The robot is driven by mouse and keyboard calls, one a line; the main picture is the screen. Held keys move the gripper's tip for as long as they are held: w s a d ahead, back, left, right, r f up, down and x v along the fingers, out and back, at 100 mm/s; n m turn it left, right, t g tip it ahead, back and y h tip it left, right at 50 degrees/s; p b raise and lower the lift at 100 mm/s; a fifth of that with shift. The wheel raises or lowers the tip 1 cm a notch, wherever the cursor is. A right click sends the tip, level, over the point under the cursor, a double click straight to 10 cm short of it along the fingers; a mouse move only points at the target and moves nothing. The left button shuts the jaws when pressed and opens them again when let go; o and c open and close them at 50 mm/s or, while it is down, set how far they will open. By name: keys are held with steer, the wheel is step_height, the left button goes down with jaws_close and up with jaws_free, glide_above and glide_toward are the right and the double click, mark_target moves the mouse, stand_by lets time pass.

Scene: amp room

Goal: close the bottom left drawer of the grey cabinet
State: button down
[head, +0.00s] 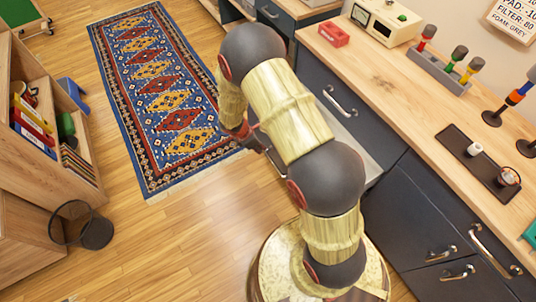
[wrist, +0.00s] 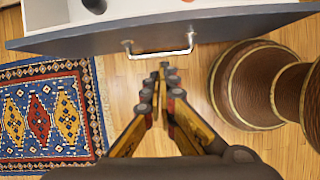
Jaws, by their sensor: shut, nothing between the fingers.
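The grey cabinet (head: 395,150) with a wooden top runs along the right in the head view. Its lower left drawer (head: 372,168) is pulled out below a closed upper drawer, and my arm hides much of it. In the wrist view the drawer's grey front (wrist: 95,41) spans the top, with a metal handle (wrist: 160,53) and a pale inside. My gripper (wrist: 167,68) is shut and empty, its fingertips just in front of the handle. I cannot tell whether they touch it. In the head view my gripper (head: 268,150) is partly hidden by my arm.
A patterned rug (head: 165,85) lies on the wooden floor left of my gripper. A wire bin (head: 85,225) and a wooden shelf unit (head: 60,130) stand at the far left. The worktop holds a screwdriver rack (head: 440,72) and a black tray (head: 475,160). Floor between bin and arm is clear.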

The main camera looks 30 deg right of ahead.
steer(key=d+f+b, duration=0.5)
steer(key=d+f, duration=0.3)
steer(key=f, duration=0.1)
steer(key=shift+f+n, duration=0.25)
steer(key=shift+n, duration=0.15)
steer(key=w+d+p, duration=0.1)
steer(key=d+p, duration=0.5)
steer(key=d, duration=2.1)
steer(key=shift+d+p, duration=0.35)
steer(key=shift+d, duration=0.05)
